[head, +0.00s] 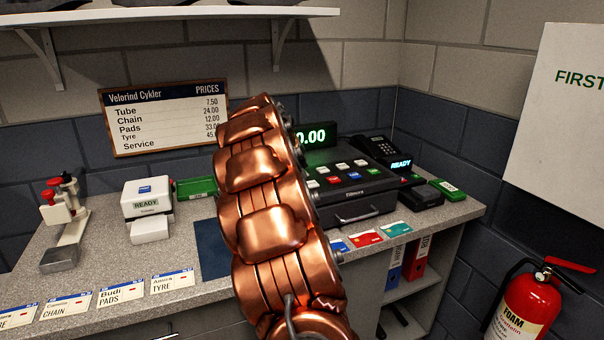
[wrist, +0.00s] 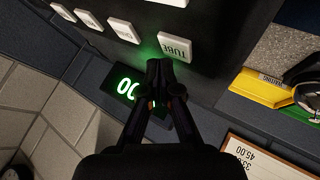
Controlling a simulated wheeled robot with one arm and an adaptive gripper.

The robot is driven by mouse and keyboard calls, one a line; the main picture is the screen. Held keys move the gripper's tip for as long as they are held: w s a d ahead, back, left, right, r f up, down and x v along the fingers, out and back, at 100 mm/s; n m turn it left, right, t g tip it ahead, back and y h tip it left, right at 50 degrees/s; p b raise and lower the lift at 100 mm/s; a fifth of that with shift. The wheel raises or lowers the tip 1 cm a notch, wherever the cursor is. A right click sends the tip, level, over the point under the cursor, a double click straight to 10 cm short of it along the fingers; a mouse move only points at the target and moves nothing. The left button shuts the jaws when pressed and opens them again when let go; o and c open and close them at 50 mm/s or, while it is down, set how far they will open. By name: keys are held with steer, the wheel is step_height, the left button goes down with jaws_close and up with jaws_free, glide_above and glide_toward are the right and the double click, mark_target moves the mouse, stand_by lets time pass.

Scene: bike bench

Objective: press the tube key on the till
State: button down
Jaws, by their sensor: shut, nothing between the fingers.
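The till (head: 352,205) is a dark box on the counter, with white, red and blue keys on its sloped top and a green lit display (head: 312,137) behind. In the wrist view, the white tube key (wrist: 175,46) sits on the dark key panel, with its lettering facing the camera. My gripper (wrist: 158,64) is shut and empty. Its fingertips are right beside the key's lower-left edge in that view; I cannot tell whether they touch it. In the head view my copper-coloured arm hides the gripper and part of the till's left side.
Other white keys (wrist: 122,30) line the panel. A card terminal (head: 408,190) stands right of the till, and several cards (head: 365,238) lie in front. A white label printer (head: 146,198) and a price board (head: 165,117) are to the left. A red extinguisher (head: 525,305) is at right.

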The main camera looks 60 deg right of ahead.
steer(key=shift+f, duration=0.1)
stand_by(0.5)
steer(key=shift+f+b, duration=0.4)
steer(key=shift+f, duration=0.1)
stand_by(0.4)
steer(key=shift+r, duration=0.55)
steer(key=shift+r+p, duration=1.15)
steer(key=shift+r, duration=1.9)
steer(key=shift+a, duration=0.1)
